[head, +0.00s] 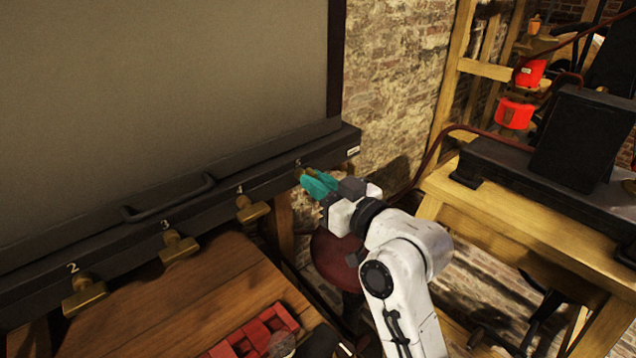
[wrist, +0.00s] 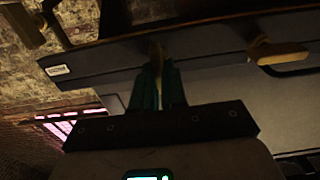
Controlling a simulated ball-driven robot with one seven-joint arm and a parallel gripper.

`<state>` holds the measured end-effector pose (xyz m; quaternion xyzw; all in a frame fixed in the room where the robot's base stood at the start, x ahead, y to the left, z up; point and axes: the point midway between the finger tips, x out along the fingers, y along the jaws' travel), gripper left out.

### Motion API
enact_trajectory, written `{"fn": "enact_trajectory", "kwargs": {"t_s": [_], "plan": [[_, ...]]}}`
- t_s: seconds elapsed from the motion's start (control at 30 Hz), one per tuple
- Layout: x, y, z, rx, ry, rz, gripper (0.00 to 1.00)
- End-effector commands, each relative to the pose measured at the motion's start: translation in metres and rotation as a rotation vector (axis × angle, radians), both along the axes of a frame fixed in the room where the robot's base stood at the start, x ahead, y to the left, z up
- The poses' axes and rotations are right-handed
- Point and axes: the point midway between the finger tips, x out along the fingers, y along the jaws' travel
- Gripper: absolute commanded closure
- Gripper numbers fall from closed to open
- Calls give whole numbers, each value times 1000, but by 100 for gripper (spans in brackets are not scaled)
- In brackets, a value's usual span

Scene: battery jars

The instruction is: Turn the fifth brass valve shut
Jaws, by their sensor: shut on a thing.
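Brass valves stand along the front of a dark rail below a large grey panel. In the head view the valves numbered 2 (head: 85,296), 3 (head: 178,247) and 4 (head: 251,209) show with their handles clear. The fifth valve (head: 311,172) is at the right end of the rail, mostly hidden by my gripper (head: 312,184). The teal fingers are closed around its handle. In the wrist view the fingers (wrist: 158,85) point at the brass fifth valve (wrist: 157,54), and another brass valve (wrist: 277,53) shows to the right, apart from them. How far the fifth handle is turned is hidden.
A wooden bench top (head: 195,300) lies below the rail, with a red tray (head: 255,335) at its front. A black handle bar (head: 168,200) sits on the rail. At right, a wooden table (head: 505,205) carries a black apparatus (head: 580,135), with a dark red hose nearby.

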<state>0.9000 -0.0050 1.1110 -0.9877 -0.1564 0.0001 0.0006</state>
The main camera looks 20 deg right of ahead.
Motion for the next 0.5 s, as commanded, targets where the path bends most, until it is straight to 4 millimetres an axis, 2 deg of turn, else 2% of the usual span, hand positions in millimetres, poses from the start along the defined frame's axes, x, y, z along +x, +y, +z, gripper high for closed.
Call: {"fn": "enact_trajectory", "kwargs": {"t_s": [0.27, 0.5], "plan": [[0, 0, 2, 63, 22, 1, 100], [0, -1, 3, 222, 74, 0, 100]]}}
